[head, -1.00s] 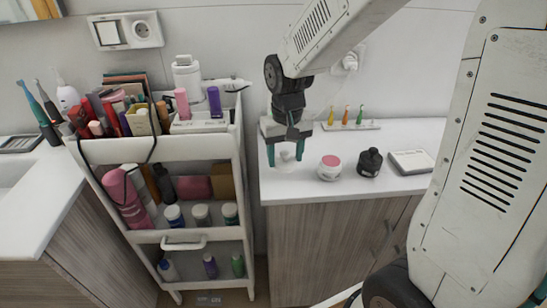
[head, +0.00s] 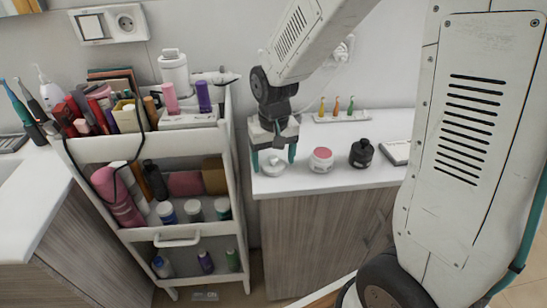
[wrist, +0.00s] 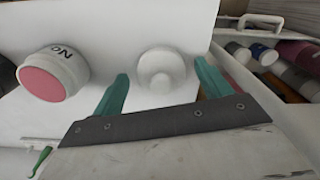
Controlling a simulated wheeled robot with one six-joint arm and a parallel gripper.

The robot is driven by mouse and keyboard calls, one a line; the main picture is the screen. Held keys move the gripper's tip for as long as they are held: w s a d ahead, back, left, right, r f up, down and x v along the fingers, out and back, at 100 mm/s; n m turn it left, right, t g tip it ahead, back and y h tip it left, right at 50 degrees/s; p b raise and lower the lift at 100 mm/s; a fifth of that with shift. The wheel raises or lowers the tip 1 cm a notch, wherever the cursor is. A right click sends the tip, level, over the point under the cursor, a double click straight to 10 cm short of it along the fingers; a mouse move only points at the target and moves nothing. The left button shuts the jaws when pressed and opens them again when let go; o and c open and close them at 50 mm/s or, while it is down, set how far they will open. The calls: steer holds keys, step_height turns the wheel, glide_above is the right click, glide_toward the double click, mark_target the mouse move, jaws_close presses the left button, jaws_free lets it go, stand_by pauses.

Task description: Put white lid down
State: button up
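The white lid (head: 274,166), round with a small raised knob, sits on the white counter top near its left end. It also shows in the wrist view (wrist: 162,72), between the two teal fingers. My gripper (head: 273,163) is open around the lid, and in the wrist view (wrist: 161,68) there is a gap between the lid and each finger. A white jar with a pink top (head: 321,160) stands to the right of the lid.
A black jar (head: 361,153) and a pale square box (head: 396,152) stand farther right on the counter (head: 300,183). A tray with small coloured items (head: 341,116) lies behind. A full cosmetics cart (head: 150,146) stands close on the left.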

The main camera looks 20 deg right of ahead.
mark_target(274, 157)
steer(key=shift+r, duration=0.1)
step_height(274, 157, up, 11)
steer(key=s+d+r, duration=0.1)
steer(key=s+r, duration=0.1)
steer(key=s, duration=0.9)
steer(key=s+d+r+t, duration=0.1)
steer(key=s+d+r, duration=0.1)
steer(key=s, duration=0.9)
steer(key=shift+r+n, duration=0.4)
steer(key=shift+r, duration=0.05)
